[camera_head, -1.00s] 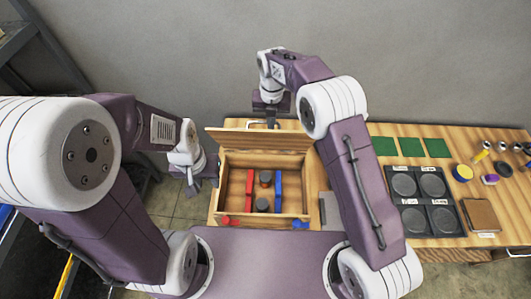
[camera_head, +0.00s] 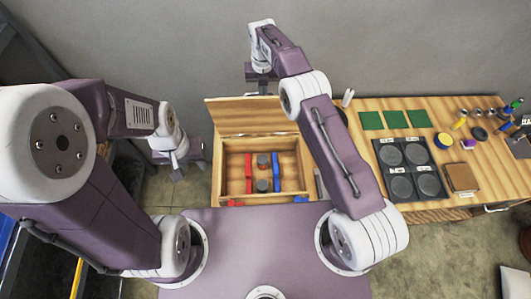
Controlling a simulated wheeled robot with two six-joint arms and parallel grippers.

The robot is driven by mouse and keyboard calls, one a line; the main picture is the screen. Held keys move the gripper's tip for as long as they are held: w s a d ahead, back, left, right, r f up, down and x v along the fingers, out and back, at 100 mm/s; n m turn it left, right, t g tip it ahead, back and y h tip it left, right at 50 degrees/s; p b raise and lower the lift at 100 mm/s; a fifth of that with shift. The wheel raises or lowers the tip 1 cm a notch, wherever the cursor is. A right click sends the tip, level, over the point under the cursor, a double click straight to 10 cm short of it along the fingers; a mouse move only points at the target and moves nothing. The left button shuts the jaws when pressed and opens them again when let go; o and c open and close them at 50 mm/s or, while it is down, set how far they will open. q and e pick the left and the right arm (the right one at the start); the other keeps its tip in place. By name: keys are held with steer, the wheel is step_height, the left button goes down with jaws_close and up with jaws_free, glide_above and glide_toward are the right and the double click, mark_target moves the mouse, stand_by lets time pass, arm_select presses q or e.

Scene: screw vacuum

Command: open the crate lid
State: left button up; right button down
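The wooden crate (camera_head: 217,168) stands at the left end of the table in the head view. Its lid (camera_head: 256,119) is raised at the back edge, with its broad face showing, and the inside is exposed. Inside are a red bar (camera_head: 248,173), a blue bar (camera_head: 276,172) and two dark cylinders between them. My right gripper (camera_head: 262,88) is above and behind the lid's upper edge. Its fingers are too small and dark to tell open from shut. My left gripper (camera_head: 177,174) hangs left of the crate, apart from it; its finger opening is unclear.
Right of my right arm are green squares (camera_head: 395,119), a black tray of round pads (camera_head: 434,183), a brown box (camera_head: 461,177) and several small items. The wall is close behind the table. Floor shows left of the crate.

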steer(key=shift+d, duration=0.1)
steer(key=shift+w, duration=0.1)
steer(key=d+r+b, duration=0.1)
steer(key=b, duration=0.2)
steer(key=s+d+r+b, duration=0.1)
steer(key=r+b, duration=0.1)
steer(key=b, duration=0.1)
steer(key=s+d+r+b, duration=0.1)
steer(key=r+b, duration=0.1)
steer(key=b, duration=0.1)
steer(key=shift+s+d+r, duration=0.1)
steer(key=shift+d+r, duration=0.1)
steer(key=s+d+r+b, duration=0.3)
steer(key=s+d+r, duration=0.1)
steer(key=d+r, duration=0.1)
steer(key=shift+s+d+r+b, duration=0.25)
steer(key=shift+d+r+b, duration=0.05)
steer(key=shift+d, duration=0.35)
